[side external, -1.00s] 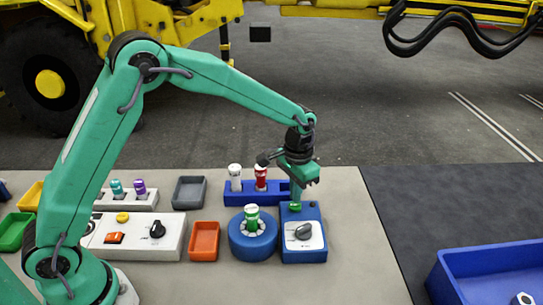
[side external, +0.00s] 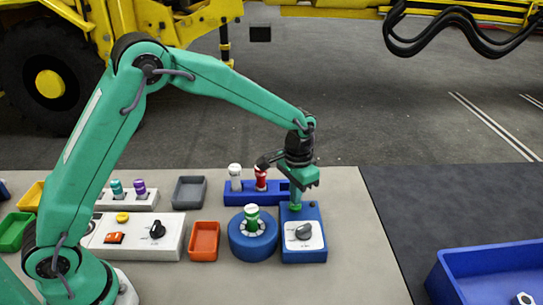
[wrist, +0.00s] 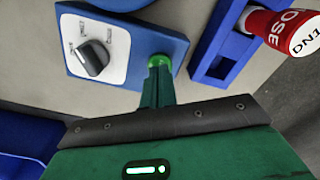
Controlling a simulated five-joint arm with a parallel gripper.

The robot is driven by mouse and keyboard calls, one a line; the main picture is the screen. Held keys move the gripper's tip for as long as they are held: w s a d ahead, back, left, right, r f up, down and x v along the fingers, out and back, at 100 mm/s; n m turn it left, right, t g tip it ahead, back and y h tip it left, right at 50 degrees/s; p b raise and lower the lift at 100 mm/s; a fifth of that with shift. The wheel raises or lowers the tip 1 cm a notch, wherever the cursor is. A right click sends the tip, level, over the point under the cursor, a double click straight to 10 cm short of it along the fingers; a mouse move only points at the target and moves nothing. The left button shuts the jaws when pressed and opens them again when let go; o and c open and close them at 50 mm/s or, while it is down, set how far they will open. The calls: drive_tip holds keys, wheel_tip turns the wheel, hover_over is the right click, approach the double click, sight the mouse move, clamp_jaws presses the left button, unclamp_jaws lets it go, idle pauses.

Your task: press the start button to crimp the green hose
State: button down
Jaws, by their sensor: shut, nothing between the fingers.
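The blue control box (side external: 304,252) has a white plate with a dark knob (side external: 303,231). Its green start button (wrist: 160,59) is on the box in the wrist view, partly hidden behind my fingertips. My gripper (side external: 296,201) is shut and empty, pointing down at the button. The fingertips (wrist: 159,72) overlap the button in the wrist view and look to be at or on it; I cannot tell whether it is pushed in. The green hose (side external: 252,217) stands upright in the round blue crimper (side external: 252,243), just left of the box.
A blue rack (side external: 238,197) behind holds a white hose (side external: 235,177) and a red hose (side external: 261,180), close to my gripper. An orange tray (side external: 204,240), a grey tray (side external: 189,190) and a white panel (side external: 170,246) are to the left. The bench is clear right of the box.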

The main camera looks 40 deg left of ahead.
drive_tip(key=shift+f, duration=0.6)
drive_tip(key=shift+r, duration=0.1)
wheel_tip(320, 180, up, 12)
idle(0.9)
idle(0.8)
